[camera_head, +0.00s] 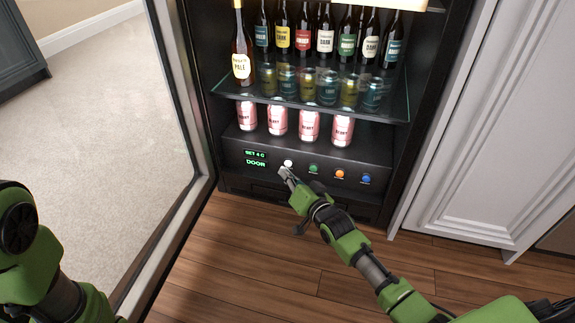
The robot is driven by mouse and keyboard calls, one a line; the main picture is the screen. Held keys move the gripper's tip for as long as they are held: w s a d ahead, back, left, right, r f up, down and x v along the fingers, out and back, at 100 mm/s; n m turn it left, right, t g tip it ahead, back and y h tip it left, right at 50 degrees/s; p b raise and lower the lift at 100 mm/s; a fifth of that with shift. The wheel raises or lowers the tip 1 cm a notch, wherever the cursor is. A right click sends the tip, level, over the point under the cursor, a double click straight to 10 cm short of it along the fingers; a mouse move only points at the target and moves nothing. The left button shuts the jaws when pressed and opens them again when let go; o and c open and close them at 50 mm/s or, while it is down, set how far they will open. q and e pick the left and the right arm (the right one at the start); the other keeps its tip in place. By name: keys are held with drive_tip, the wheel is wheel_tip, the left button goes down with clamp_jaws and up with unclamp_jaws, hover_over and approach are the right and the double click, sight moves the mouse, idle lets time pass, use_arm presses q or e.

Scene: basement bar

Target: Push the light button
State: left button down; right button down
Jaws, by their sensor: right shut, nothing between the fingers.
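A row of round buttons sits on the black control panel (232,150) at the bottom of the open drinks fridge. From left to right they are a white button (288,163), a green button (313,168), an orange button (339,174) and a blue button (366,179). Their labels are too small to read. My right gripper (285,172) is shut and empty, its tips just below the white button. I cannot tell whether they touch the panel. Part of my left arm shows at the lower left; its gripper is out of view.
A green display (255,158) reads "SET 4 C" and "DOOR". Pink cans (277,120) stand above the panel; more cans and bottles fill the glass shelf (300,101). The glass door (183,215) stands open at left. A white cabinet (490,130) is at right.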

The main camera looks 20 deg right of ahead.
drive_tip(key=shift+w, duration=0.1)
drive_tip(key=shift+w+d, duration=0.25)
drive_tip(key=shift+w, duration=0.05)
drive_tip(key=shift+w+d, duration=0.2)
drive_tip(key=shift+w, duration=0.05)
idle(0.8)
drive_tip(key=shift+s+a+p, duration=0.45)
drive_tip(key=shift+s+p, duration=0.2)
drive_tip(key=shift+p, duration=0.1)
